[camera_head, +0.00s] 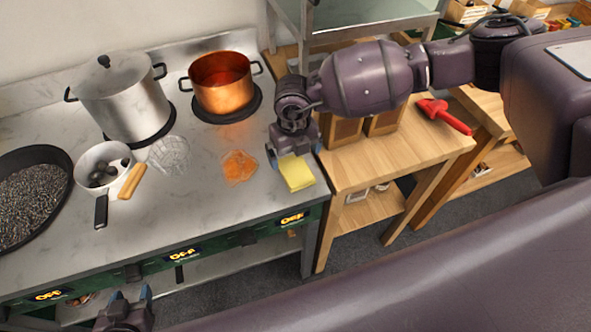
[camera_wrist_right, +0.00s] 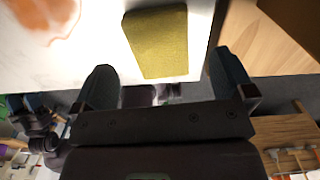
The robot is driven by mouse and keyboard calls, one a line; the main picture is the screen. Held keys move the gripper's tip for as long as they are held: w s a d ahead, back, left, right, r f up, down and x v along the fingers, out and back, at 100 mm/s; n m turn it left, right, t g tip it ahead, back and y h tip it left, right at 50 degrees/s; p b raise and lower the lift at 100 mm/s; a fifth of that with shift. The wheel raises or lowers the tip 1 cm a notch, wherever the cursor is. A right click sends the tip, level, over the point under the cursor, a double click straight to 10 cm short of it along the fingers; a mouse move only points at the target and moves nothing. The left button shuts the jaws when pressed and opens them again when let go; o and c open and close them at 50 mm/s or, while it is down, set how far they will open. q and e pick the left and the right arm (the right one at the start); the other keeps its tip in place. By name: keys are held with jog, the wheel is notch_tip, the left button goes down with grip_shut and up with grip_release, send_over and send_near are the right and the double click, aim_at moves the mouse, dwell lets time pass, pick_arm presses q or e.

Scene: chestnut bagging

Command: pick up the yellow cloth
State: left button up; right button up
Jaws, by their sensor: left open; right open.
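The yellow cloth (camera_head: 297,174) lies flat on the grey counter near its right front corner. In the right wrist view the cloth (camera_wrist_right: 158,42) shows as a folded rectangle just beyond the fingertips, between the lines of the two fingers. My right gripper (camera_head: 295,152) hangs over the cloth's back edge with its fingers apart. In the wrist view this gripper (camera_wrist_right: 165,80) is open with nothing between its fingers. My left gripper (camera_head: 131,297) is open at the bottom left, in front of the counter and away from the cloth.
An orange spill (camera_head: 239,166) lies left of the cloth. A copper pot (camera_head: 222,90), a steel pot (camera_head: 125,105), a glass bowl (camera_head: 170,155) and a white pan (camera_head: 92,160) stand on the counter (camera_head: 190,210). A wooden table (camera_head: 395,155) adjoins on the right.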

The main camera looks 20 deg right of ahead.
aim_at(294, 166)
jog(key=shift+f, duration=2.2)
jog(key=c, duration=0.9)
notch_tip(294, 166, up, 20)
jog(key=shift+r, duration=0.1)
